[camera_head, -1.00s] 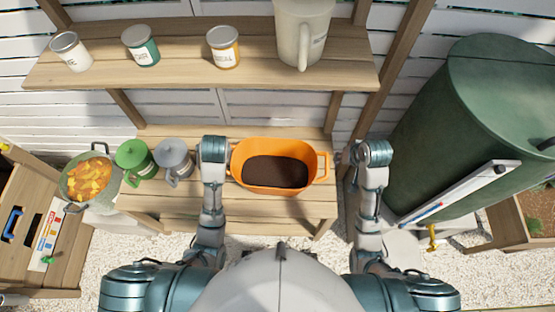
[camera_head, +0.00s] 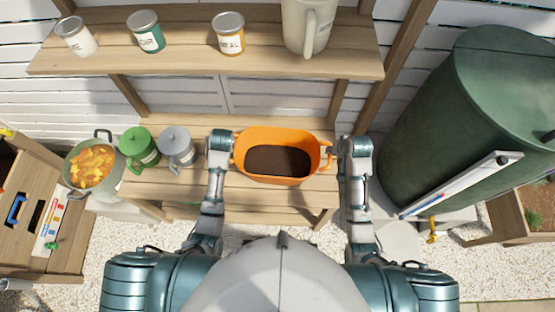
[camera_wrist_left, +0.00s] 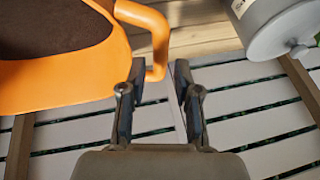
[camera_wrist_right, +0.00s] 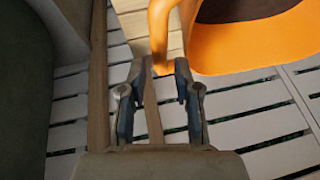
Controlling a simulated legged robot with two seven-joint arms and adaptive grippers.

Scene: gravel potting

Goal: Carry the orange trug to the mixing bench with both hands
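The orange trug (camera_head: 283,178), filled with dark soil, stands upright on the wooden bench (camera_head: 185,190). My left gripper (camera_head: 219,140) is beside its left handle. In the left wrist view the open fingers (camera_wrist_left: 157,85) are to either side of the orange handle (camera_wrist_left: 158,50), with gaps visible. My right gripper (camera_head: 356,147) is just right of the trug's right handle (camera_head: 328,155). In the right wrist view its open fingers (camera_wrist_right: 160,80) straddle the line of the handle (camera_wrist_right: 159,45), near the tips. I cannot tell how deep either handle sits between the fingers.
A grey can (camera_head: 176,147), green can (camera_head: 139,148) and pot of orange pieces (camera_head: 93,167) stand left of the trug. A shelf (camera_head: 190,65) with jars and a jug (camera_head: 306,28) is above. A large green barrel (camera_head: 470,110) stands close on the right.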

